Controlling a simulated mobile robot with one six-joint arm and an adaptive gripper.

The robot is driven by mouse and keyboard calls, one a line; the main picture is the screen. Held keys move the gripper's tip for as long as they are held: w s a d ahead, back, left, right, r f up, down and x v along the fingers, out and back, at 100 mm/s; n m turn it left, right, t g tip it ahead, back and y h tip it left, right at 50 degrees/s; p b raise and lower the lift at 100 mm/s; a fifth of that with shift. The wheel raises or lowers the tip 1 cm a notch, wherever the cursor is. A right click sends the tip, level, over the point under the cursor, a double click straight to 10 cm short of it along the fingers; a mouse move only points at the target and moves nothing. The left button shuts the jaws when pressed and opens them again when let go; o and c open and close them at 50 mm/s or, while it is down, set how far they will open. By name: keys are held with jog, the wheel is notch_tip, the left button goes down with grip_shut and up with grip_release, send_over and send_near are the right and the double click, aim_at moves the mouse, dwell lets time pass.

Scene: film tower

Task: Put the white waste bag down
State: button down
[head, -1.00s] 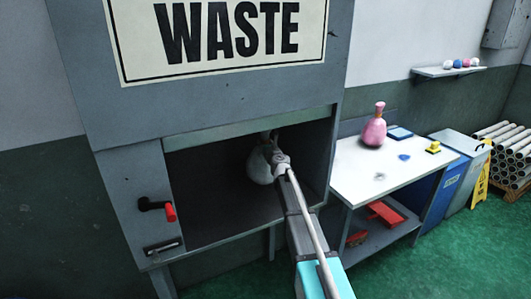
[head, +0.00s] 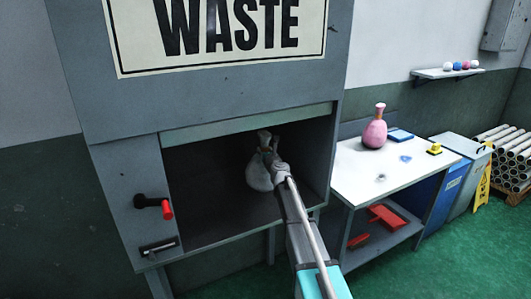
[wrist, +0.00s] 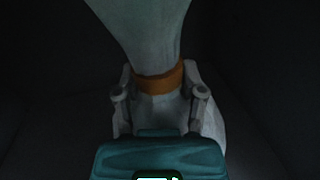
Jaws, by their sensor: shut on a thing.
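The white waste bag (head: 258,174) is inside the dark opening of the grey waste cabinet (head: 330,150), with its tied neck upward. My gripper (head: 272,158) reaches into the opening from the front right and is shut on the bag's neck. In the wrist view the gripper's fingers (wrist: 159,98) sit on both sides of the neck, at an orange-brown band (wrist: 158,80). The bag (wrist: 140,25) also fills the middle of that view. The bag's underside is near the opening's floor, but I cannot tell whether it touches.
A red-handled lever (head: 165,207) is on the cabinet's front, left of the opening. To the right, a white table (head: 345,190) holds a pink bag (head: 375,132), a blue item (head: 400,135) and a yellow item (head: 434,149). A blue bin (head: 455,180) stands beyond it.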

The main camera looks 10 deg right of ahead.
jog(key=shift+c, duration=0.8)
grip_release()
jog(key=shift+s, duration=0.1)
jog(key=s+d, duration=0.1)
jog(key=s, duration=1)
jog(key=shift+s+d, duration=0.25)
jog(key=shift+s, duration=0.15)
